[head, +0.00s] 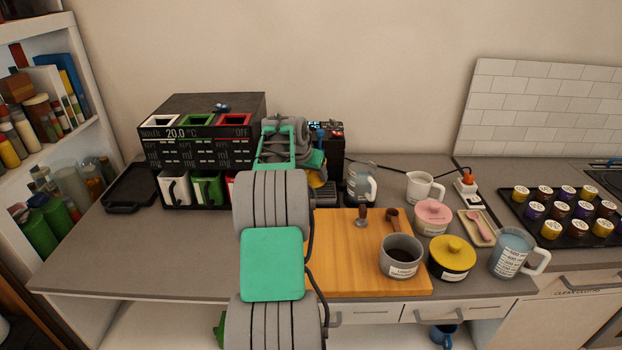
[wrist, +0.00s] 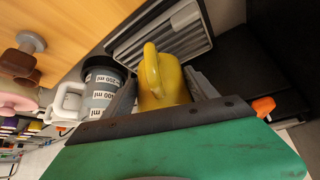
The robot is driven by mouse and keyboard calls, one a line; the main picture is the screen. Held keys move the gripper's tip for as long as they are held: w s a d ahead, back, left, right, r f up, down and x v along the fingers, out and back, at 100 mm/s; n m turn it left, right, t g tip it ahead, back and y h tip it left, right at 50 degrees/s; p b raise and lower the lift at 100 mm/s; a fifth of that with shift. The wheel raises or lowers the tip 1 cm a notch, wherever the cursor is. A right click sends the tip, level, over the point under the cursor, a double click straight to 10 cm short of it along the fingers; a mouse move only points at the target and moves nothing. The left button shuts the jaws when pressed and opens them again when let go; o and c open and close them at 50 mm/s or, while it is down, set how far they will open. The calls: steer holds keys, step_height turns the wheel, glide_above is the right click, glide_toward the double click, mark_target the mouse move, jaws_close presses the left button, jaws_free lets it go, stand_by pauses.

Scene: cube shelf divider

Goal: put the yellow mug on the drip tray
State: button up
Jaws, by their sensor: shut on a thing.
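The drip tray (wrist: 128,42), a grey slotted plate with a pale rim, lies just beyond the mug. I cannot tell whether the mug touches it. In the head view my arm hides most of the mug and the gripper; the drip tray (head: 326,194) shows partly at the foot of the black coffee machine (head: 332,140).
A measuring jug (head: 358,186) stands right of the tray, near the fingers in the wrist view (wrist: 100,90). A wooden board (head: 340,270) holds a grey pot (head: 400,257). A black bin unit (head: 200,145) stands left. A white mug (head: 420,186) is further right.

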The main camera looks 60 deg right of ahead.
mark_target(309, 179)
steer(key=f, duration=0.1)
steer(key=f+p, duration=0.1)
steer(key=f, duration=0.1)
steer(key=shift+w+d+f, duration=0.1)
steer(key=shift+w+d, duration=0.05)
steer(key=shift+d, duration=0.15)
steer(key=shift+f, duration=0.4)
steer(key=o, duration=1.7)
